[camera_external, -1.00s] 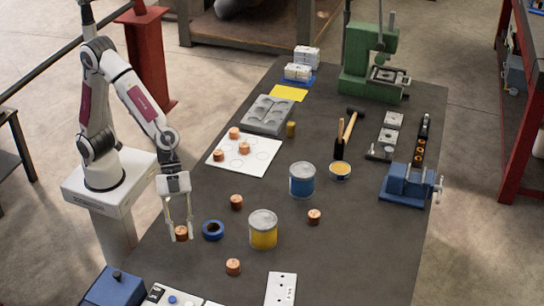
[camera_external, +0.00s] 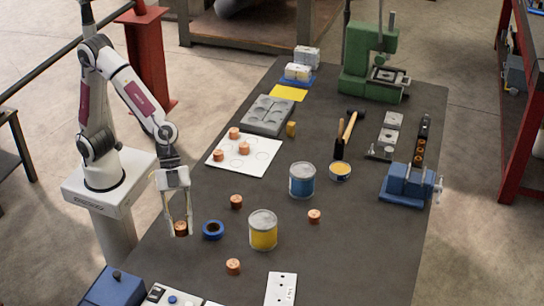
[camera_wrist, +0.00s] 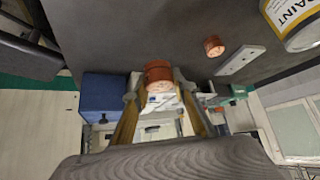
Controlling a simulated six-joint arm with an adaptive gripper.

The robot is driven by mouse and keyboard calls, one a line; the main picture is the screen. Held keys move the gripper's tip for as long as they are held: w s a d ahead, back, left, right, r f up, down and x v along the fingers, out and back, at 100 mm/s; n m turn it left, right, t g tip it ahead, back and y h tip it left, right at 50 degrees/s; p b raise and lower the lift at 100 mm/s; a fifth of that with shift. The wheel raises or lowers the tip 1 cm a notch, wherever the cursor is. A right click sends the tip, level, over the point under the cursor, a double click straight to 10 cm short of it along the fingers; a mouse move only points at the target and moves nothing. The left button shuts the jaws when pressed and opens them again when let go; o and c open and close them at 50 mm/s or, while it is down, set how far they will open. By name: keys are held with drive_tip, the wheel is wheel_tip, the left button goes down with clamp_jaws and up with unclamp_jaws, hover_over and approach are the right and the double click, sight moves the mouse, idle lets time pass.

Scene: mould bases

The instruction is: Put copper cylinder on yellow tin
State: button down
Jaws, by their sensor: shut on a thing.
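My gripper (camera_external: 179,230) is shut on a copper cylinder (camera_external: 181,228) near the left edge of the table, beside a roll of blue tape. In the wrist view the same copper cylinder (camera_wrist: 158,73) sits between the two fingertips. The yellow tin (camera_external: 263,232) stands upright to the right of my gripper, with a grey lid and nothing on top. Part of this tin (camera_wrist: 292,20) also shows at the top right of the wrist view. Other copper cylinders stand on the table, one in front of the tin (camera_external: 233,266), one to its right (camera_external: 314,216) and one behind the tape (camera_external: 236,201).
The blue tape roll (camera_external: 213,230) lies between my gripper and the yellow tin. A blue tin (camera_external: 302,182) stands behind the yellow tin. A white sheet (camera_external: 262,164) holds several copper cylinders. A white plate with holes (camera_external: 281,289) lies at the front. The right front of the table is clear.

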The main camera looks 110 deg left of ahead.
drive_tip(key=shift+w+a+f, duration=0.15)
drive_tip(key=shift+a, duration=0.2)
drive_tip(key=w+a, duration=0.2)
drive_tip(key=w, duration=0.1)
wheel_tip(320, 180, up, 11)
drive_tip(key=n+t+y, duration=0.2)
drive_tip(key=n, duration=0.2)
hover_over(263, 219)
drive_tip(key=shift+f, duration=0.15)
drive_tip(key=shift+f, duration=0.1)
drive_tip(key=shift+f, duration=3.05)
